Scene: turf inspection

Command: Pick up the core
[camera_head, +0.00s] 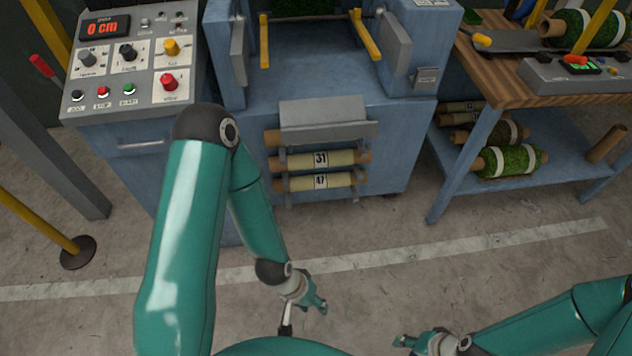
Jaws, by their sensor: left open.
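Several tubes could be the core; I cannot tell which one is meant. On the front of the blue machine (240,130), a rack holds brown tubes with pale wraps, labelled 31 (343,158) and 47 (340,180). A bare brown tube (606,144) leans on the lower shelf at the right. My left gripper (318,302) is open and empty, low over the floor in front of the rack. My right gripper (405,342) is at the bottom edge, apart from everything; its opening is unclear.
A control panel (105,95) with knobs and a display reading 0 cm stands at the left. A wooden-topped bench (520,80) at the right carries turf rolls above and below. A yellow post (40,222) stands at far left. Floor before the machine is clear.

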